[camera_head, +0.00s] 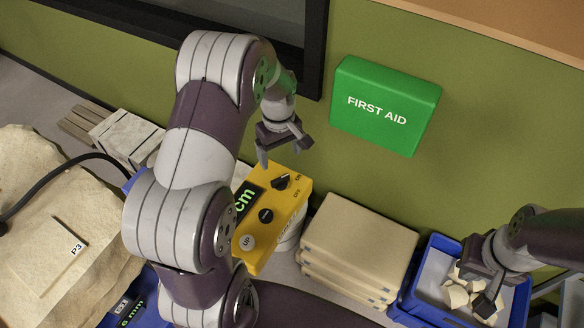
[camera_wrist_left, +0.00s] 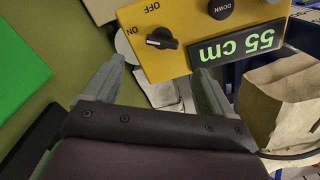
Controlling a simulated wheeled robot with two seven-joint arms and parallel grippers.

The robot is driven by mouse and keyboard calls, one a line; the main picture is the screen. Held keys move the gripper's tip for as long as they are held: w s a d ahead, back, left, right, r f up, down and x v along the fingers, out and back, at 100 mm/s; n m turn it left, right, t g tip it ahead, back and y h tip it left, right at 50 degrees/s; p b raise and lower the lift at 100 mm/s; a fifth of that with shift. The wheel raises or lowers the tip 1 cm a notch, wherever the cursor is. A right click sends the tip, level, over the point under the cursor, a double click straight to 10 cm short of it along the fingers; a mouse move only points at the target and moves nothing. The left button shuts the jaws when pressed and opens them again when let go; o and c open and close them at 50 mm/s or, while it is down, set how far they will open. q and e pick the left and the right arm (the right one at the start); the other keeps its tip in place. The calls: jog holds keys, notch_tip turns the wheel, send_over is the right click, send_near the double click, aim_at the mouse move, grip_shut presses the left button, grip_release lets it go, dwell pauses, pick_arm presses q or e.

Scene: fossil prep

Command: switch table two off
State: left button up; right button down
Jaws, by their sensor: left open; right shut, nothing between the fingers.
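A yellow control box (camera_head: 262,240) stands right of my left forearm, with a black rotary switch (camera_head: 281,182) marked ON and OFF. In the left wrist view the switch (camera_wrist_left: 161,39) appears beyond my fingertips, its pointer seemingly toward the ON side. The display (camera_wrist_left: 237,45) reads 55 cm. My left gripper (camera_head: 284,153) is open and empty, just above the switch end of the box and apart from it. My right gripper (camera_head: 483,288) is shut and empty over a blue crate (camera_head: 407,310). I cannot read any label saying table two.
A stack of beige slabs (camera_head: 358,246) stands right of the yellow box. A pale fossil block tagged P3 (camera_head: 50,245) and a black hose (camera_head: 60,172) lie left. A blue unit (camera_head: 146,310) with a display is partly hidden. A green first aid box (camera_head: 385,105) hangs on the wall.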

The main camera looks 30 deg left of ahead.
aim_at(280, 178)
pick_arm(q)
jog(key=f, duration=0.2)
jog(key=s+f+p, duration=0.1)
jog(key=f, duration=0.4)
jog(key=w+f+p, duration=0.1)
jog(key=f, duration=0.1)
jog(key=shift+f, duration=0.2)
jog(key=shift+s, duration=0.15)
jog(key=shift+s+a, duration=0.1)
jog(key=c, duration=1.1)
jog(key=shift+o, duration=0.2)
